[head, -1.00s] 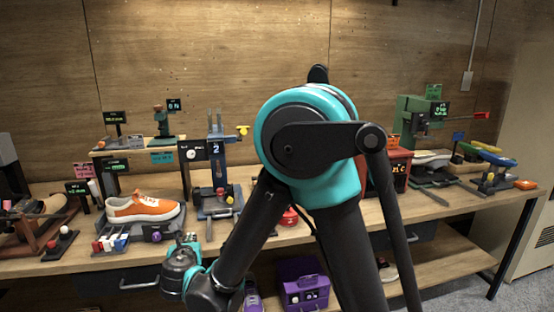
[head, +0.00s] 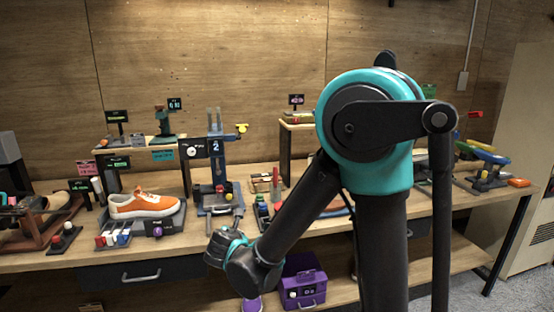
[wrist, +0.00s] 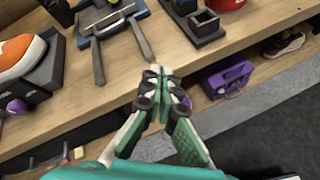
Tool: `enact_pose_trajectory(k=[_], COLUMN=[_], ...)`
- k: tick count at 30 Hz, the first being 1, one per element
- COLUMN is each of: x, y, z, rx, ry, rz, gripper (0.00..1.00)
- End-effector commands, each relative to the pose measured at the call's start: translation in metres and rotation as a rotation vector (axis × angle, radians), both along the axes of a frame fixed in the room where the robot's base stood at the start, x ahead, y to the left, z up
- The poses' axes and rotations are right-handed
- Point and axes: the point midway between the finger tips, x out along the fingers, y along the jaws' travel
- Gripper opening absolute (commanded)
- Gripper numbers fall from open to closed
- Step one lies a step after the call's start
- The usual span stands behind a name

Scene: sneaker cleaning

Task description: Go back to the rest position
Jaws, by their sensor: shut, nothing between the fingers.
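My gripper (wrist: 162,75) is shut and empty in the wrist view, with its fingertips pressed together. It hangs in front of the bench's front edge. In the head view the wrist end of my arm shows low in the middle, in front of the bench, and the fingers cannot be made out there. The orange sneaker (head: 146,204) sits on a stand at the left of the workbench (head: 60,261); part of it also shows at the left of the wrist view (wrist: 14,56).
A blue press-like fixture (head: 214,170) stands right of the sneaker. A purple box (head: 303,285) sits on the lower shelf, also seen in the wrist view (wrist: 229,78). Small tools (head: 487,178) fill the right end. The floor in front of the bench is clear.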

Motion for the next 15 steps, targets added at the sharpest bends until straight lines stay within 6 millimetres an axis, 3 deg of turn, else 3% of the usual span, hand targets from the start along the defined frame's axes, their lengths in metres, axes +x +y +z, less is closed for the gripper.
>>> enact_pose_trajectory(k=[4,8,15], x=[0.005,-0.006,-0.051], y=[-0.076,-0.143,-0.242], z=[-0.009,-0.021,-0.044], rx=[0.22,0.462,0.91], ry=[0.096,0.175,0.258], rz=[-0.247,-0.517,-1.036], gripper=[0.0,0.0,0.0])
